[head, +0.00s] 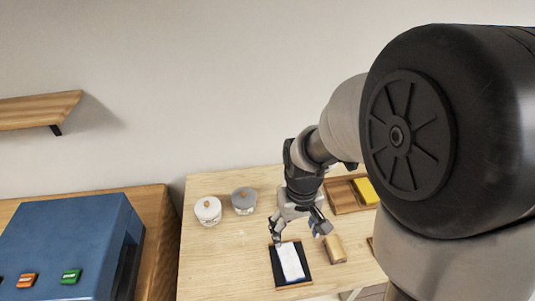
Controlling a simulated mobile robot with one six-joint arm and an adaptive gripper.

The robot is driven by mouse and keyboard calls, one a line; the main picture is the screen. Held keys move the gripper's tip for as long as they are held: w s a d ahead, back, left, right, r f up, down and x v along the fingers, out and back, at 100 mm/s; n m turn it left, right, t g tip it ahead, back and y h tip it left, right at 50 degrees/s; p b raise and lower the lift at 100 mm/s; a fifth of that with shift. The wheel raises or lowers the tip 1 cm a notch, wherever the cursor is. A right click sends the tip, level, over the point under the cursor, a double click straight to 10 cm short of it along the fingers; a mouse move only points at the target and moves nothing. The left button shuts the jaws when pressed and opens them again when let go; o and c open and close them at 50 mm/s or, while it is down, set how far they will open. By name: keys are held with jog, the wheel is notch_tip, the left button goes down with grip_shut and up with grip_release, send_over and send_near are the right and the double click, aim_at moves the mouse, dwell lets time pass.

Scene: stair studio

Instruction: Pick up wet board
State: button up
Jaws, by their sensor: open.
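A dark flat board (305,257) with a light wooden edge lies on the table, with a white sheet or pad (291,262) on its middle. I cannot tell from its surface whether it is wet. My gripper (298,230) is open, its fingers spread above the far edge of the dark board. One finger is at the board's far left corner; I cannot tell whether it touches. A small tan wooden block or board (335,249) lies just right of the dark board, close to the other finger.
The wooden table (215,265) also bears a white lidded pot (208,210) and a grey lidded pot (244,201) at the back left. A wooden tray (343,197) with a yellow item (366,191) is at the back right. A blue machine (65,240) stands at left.

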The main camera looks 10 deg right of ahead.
jog(key=b, duration=0.3)
send_over(290, 260)
jog(key=s, duration=0.1)
notch_tip(290, 260, down, 12)
jog(key=shift+a+f, duration=0.1)
jog(key=shift+w+f+b, duration=0.25)
jog(key=shift+f+b, duration=0.35)
jog(key=shift+f, duration=0.85)
jog(key=shift+w+f+b, duration=0.2)
jog(key=shift+f+b, duration=0.35)
jog(key=shift+f, duration=0.9)
jog(key=c, duration=1.2)
jog(key=shift+o, duration=0.2)
jog(key=shift+r, duration=0.1)
